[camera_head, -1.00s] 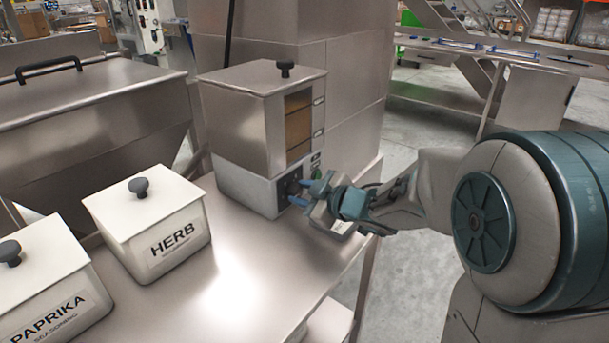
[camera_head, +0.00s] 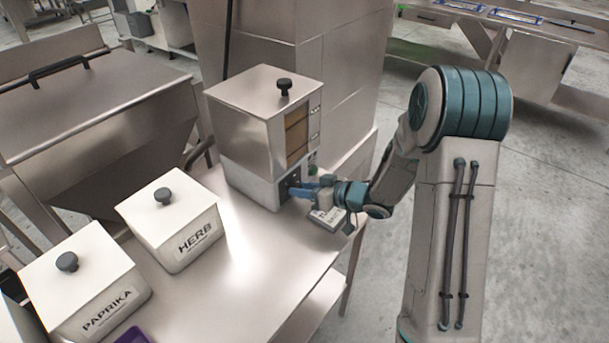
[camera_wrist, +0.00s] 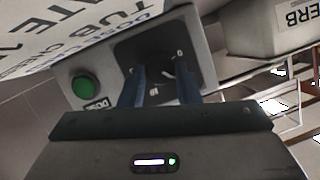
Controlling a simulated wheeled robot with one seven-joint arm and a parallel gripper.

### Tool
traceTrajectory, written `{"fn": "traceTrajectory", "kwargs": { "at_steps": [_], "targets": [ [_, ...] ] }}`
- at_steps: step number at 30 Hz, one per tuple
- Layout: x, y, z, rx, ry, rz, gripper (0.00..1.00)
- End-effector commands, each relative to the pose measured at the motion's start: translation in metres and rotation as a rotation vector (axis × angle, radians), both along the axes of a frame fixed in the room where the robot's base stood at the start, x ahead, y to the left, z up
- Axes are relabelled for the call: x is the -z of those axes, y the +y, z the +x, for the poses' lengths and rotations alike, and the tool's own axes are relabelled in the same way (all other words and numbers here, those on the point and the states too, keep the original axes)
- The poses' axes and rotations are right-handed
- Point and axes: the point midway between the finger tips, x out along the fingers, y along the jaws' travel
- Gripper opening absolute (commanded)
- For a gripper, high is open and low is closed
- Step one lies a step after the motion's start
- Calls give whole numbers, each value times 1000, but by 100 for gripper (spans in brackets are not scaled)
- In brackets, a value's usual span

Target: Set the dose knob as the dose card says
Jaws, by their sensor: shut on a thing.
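The dose knob (camera_wrist: 155,75) sits on a black dial plate (camera_wrist: 165,51) on the front of the metal dispenser (camera_head: 243,128). Scale marks show around it, but its exact setting is unclear. My gripper (camera_wrist: 160,82) is shut on the knob, with one blue finger on each side of it. In the head view my gripper (camera_head: 294,191) reaches the dispenser's lower front from the right and hides the knob. The dose card (camera_wrist: 75,32) shows large dark print at the upper left of the wrist view, cut by the frame. Its whole text cannot be read.
A green button (camera_wrist: 85,86) and a "DOSE" label (camera_wrist: 97,104) are beside the dial. The HERB tub (camera_head: 175,225) and PAPRIKA tub (camera_head: 85,285) stand on the metal table (camera_head: 235,290) to the left. The table's right edge lies below my arm.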

Motion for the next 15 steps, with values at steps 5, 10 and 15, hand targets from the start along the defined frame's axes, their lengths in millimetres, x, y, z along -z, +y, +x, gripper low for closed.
{"fn": "traceTrajectory", "kwargs": {
  "at_steps": [5, 10, 15],
  "targets": [
    [-2, 0, -1, -5, 120, 86, 7],
    [1, 0, -1, -6, 201, 149, 7],
    [3, 1, -1, -6, 256, 191, 7]
  ]
}}
